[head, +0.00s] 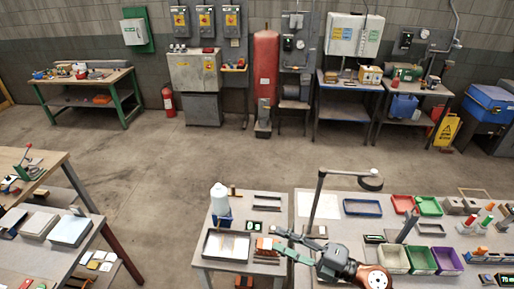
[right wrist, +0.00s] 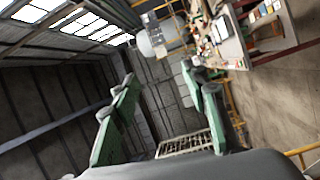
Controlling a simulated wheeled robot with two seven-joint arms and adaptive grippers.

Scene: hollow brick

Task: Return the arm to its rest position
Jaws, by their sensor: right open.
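My right gripper (head: 279,240) is at the bottom centre of the head view, its arm coming in from the lower right. Its green-sided fingers point left. In the right wrist view the fingers (right wrist: 160,80) stand wide apart with nothing between them. An orange brick-like block (head: 263,245) lies on the small table, just left of the fingertips in the picture. The gripper appears above the table surface and apart from the block, though its exact height is unclear. My left gripper is not in view.
The small table also bears a grey tray (head: 205,243) and a white bottle (head: 219,196). Right of it, a larger table holds a lamp-like stand (head: 318,200) near my arm, coloured bins (head: 393,260) and trays. Open floor (head: 165,180) lies behind and left.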

